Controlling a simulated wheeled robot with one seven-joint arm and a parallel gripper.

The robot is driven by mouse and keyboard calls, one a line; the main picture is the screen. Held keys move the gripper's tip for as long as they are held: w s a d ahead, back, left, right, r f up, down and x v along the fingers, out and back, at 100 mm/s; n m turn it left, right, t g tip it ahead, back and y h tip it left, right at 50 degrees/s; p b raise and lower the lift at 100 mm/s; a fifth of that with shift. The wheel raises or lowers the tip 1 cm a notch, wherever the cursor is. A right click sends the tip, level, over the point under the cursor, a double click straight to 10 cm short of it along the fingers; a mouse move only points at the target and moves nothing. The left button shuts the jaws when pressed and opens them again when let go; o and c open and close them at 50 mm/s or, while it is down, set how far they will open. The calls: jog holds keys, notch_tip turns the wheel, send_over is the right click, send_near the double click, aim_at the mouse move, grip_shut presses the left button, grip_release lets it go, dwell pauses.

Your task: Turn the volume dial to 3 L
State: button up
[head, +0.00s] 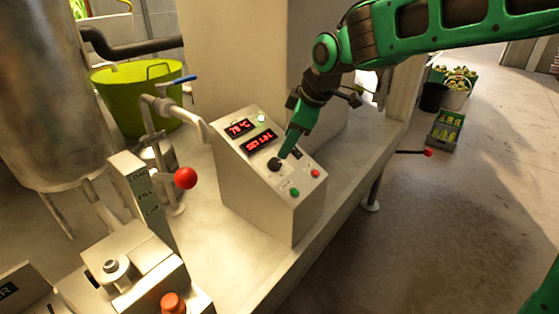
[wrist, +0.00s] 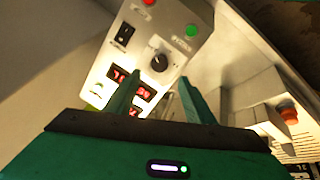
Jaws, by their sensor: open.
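The volume dial (head: 274,164) is a small black knob on the sloped face of a pale control box (head: 268,205). In the wrist view the dial (wrist: 159,62) lies just beyond my fingertips, between their lines. A red lower display (head: 258,141) carries a SET value that looks like 1.3 L, though its digits are hard to read. My green gripper (head: 285,154) is close to the dial in the head view. In the wrist view my gripper (wrist: 159,80) is open and empty, one finger on each side. Contact with the dial cannot be made out.
Red (head: 315,173) and green (head: 295,192) buttons and a black switch (wrist: 126,33) flank the dial. A red-knobbed lever (head: 186,178) stands left of the box. The bench right of the box is bare.

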aim_at(277, 163)
jog(key=x, duration=0.9)
jog(key=shift+w+f, duration=0.1)
jog(key=shift+f, duration=0.2)
jog(key=shift+c, duration=0.7)
jog(key=shift+d, duration=0.1)
jog(key=c, duration=0.9)
